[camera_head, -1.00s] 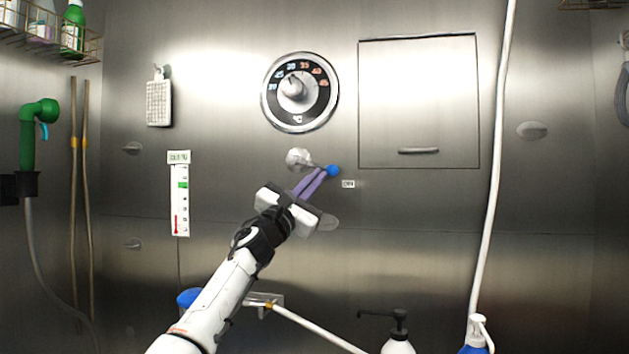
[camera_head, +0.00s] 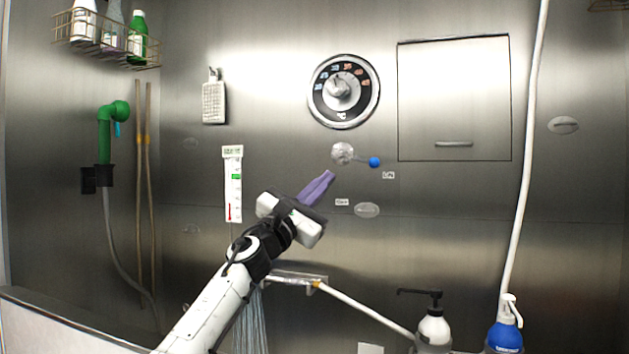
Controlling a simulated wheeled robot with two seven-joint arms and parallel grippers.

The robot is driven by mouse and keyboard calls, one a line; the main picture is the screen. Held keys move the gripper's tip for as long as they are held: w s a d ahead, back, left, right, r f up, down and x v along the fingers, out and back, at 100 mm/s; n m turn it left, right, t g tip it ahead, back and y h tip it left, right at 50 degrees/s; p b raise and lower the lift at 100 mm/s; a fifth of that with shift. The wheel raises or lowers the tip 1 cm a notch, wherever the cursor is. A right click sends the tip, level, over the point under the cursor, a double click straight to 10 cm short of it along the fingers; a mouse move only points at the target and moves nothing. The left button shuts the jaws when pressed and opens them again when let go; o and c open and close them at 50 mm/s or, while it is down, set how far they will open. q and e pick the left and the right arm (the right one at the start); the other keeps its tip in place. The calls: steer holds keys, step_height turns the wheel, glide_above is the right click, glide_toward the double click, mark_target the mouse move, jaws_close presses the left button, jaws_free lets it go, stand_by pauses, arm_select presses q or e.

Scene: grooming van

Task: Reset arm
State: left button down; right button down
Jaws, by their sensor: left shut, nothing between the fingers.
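My left gripper (camera_head: 327,177) comes in from the lower left in the head view. Its purple fingers are shut together with nothing between them. They point up and right, a little below and left of a small lever with a blue ball end (camera_head: 374,162). The lever's round grey base (camera_head: 343,154) is on the steel wall, and a gap shows between it and the fingertips. My right gripper is not in view.
A temperature dial (camera_head: 343,91) and a closed wall panel (camera_head: 453,99) are above. A white hose (camera_head: 526,150) hangs at right. A pump bottle (camera_head: 434,326) and a blue spray bottle (camera_head: 504,332) stand below. A green shower head (camera_head: 112,112) hangs at left.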

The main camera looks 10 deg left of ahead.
arm_select(q)
steer(key=shift+s+a, duration=0.2)
steer(key=shift+s, duration=0.25)
